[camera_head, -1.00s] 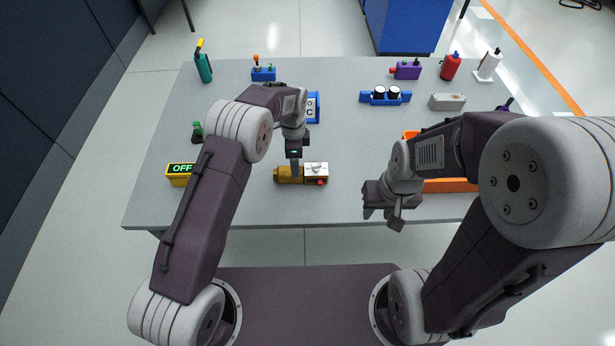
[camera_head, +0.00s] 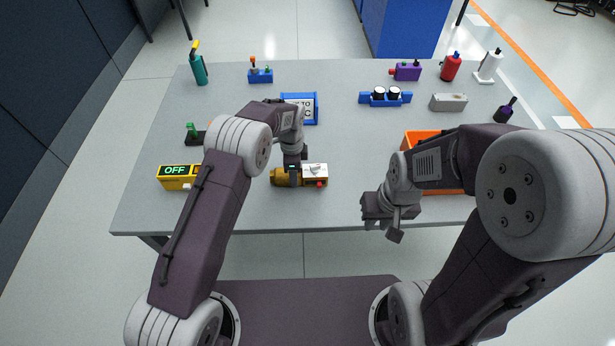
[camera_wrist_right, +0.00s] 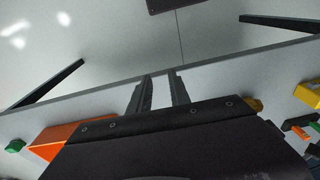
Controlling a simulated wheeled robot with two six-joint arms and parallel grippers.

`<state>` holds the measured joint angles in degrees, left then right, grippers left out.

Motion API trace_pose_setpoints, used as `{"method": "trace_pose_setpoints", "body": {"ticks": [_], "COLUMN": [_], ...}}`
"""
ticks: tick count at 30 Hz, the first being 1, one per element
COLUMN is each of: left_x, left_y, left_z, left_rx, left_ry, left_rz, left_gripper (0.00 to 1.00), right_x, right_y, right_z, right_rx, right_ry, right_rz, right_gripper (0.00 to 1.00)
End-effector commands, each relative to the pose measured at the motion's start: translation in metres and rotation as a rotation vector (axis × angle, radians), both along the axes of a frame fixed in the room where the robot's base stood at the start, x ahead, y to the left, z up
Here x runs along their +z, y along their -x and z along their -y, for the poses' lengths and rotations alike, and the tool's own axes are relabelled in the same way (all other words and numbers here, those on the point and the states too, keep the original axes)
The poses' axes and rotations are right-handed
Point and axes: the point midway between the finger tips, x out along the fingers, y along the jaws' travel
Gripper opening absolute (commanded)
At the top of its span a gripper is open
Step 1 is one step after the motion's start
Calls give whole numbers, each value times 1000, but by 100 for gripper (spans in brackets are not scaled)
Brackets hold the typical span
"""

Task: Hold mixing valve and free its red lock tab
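The mixing valve (camera_head: 313,170) lies on the front part of the table, with a brass body at left and a white block at right. Its small red lock tab (camera_head: 319,184) shows on the front of the white block. My left gripper (camera_head: 293,180) points down at the brass body, with a dark finger across it. Whether its fingers are closed on the body is hidden. My right gripper (camera_head: 385,222) hangs near the table's front edge, right of the valve and apart from it. In the right wrist view its two fingers (camera_wrist_right: 160,85) stand apart with nothing between.
A yellow box reading OFF (camera_head: 174,183) stands left of the valve. An orange bin (camera_head: 450,188) stands right, partly behind my right arm. A blue-framed sign (camera_head: 316,109) and a blue block with two dials (camera_head: 385,100) stand behind. The table between valve and right gripper is clear.

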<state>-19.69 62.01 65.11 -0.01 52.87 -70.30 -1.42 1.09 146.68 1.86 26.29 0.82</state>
Motion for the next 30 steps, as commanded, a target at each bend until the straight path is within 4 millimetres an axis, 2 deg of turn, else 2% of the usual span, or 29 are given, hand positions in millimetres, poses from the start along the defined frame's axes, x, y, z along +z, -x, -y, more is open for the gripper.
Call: {"method": "trace_pose_setpoints", "body": {"ticks": [1, 2, 4, 5, 9, 14, 18, 21, 24, 27, 30], "left_x": [0, 0, 0, 0, 0, 0, 0, 0, 0, -1, -1], "left_y": [0, 0, 0, 0, 0, 0, 0, 0, 0, 0, 0], "left_z": [0, 0, 0, 0, 0, 0, 0, 0, 0, 0, 0], "left_rx": [0, 0, 0, 0, 0, 0, 0, 0, 0, 0, 0], "left_ry": [0, 0, 0, 0, 0, 0, 0, 0, 0, 0, 0], "left_rz": [0, 0, 0, 0, 0, 0, 0, 0, 0, 0, -1], "left_gripper": [13, 13, 13, 13, 13, 13, 13, 13, 13, 13, 13], "right_x": [0, -1, 2, 9, 39, 54, 47, 26, -3, -29, -38], "right_y": [1, 4, 15, 10, -34, -101, -163, -192, -203, -195, -191], "right_z": [0, 0, -5, -11, -44, -62, -47, -23, 3, 19, 28], "right_rx": [21, 46, 120, 157, 283, 341, 318, 242, 159, 96, 63], "right_ry": [2, 3, -12, -34, -194, -443, -650, -738, -772, -797, -809], "right_rz": [-4, -17, -73, -81, -119, -127, -78, -52, -50, -82, -93], "right_gripper": [6, 0, 0, 0, 0, 0, 0, 0, 0, 0, 0]}}
